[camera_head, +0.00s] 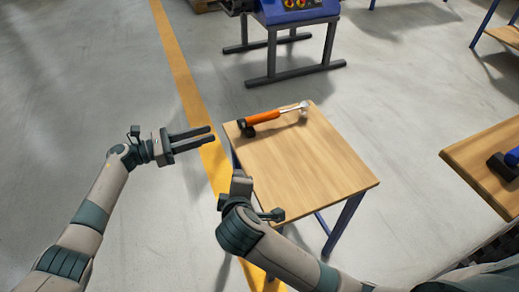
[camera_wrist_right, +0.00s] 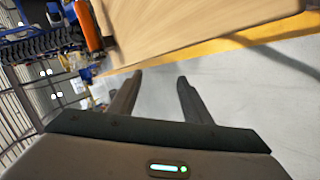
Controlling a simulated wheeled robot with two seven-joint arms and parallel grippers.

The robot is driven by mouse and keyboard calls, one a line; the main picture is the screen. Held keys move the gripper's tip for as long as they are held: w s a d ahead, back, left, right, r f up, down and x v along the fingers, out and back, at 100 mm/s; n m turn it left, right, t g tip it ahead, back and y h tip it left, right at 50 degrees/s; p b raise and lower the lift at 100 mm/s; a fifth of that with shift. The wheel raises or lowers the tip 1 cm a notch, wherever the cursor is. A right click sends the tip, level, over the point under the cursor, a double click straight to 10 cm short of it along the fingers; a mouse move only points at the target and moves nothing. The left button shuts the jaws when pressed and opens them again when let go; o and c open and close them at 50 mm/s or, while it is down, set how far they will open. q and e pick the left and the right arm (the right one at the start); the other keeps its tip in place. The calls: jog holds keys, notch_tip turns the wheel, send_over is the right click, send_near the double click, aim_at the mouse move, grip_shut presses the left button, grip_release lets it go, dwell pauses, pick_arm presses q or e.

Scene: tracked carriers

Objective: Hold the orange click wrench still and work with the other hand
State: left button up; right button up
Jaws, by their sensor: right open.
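The orange click wrench (camera_head: 262,117) lies near the far left edge of a small wooden table (camera_head: 310,165). Its dark end points left and its metal head points right. Part of its orange handle (camera_wrist_right: 88,27) shows in the right wrist view at the upper left. My left gripper (camera_head: 213,135) is open and empty, left of the table and apart from the wrench. My right gripper (camera_wrist_right: 160,80) is open with nothing between its fingers. In the head view the right hand is by the table's near left edge, its fingers hard to make out.
A second wooden table (camera_head: 485,165) with a blue and black object (camera_head: 505,165) stands at the right. A blue machine on a dark stand (camera_head: 295,55) is beyond the wrench's table. A yellow floor line (camera_head: 180,75) runs along the left. The tabletop's middle is clear.

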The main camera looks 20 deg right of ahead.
aim_at(275, 117)
jog(key=w+d+r+h, duration=0.1)
jog(key=d+r+h, duration=0.1)
jog(key=w+d+r+t+h, duration=0.1)
jog(key=w+d+r+h, duration=0.1)
jog(key=w+d+r+t+h, duration=0.1)
jog(key=d+r, duration=0.1)
jog(key=r, duration=0.1)
jog(key=shift+w+d+h, duration=0.15)
jog(key=shift+w+h, duration=0.15)
jog(key=shift+h, duration=0.1)
jog(key=shift+d+r+t+h, duration=0.15)
jog(key=shift+d+t+h, duration=0.2)
jog(key=shift+d, duration=0.3)
jog(key=shift+w, duration=0.1)
jog(key=x, duration=1.7)
jog(key=shift+d, duration=0.2)
jog(key=shift+c, duration=0.7)
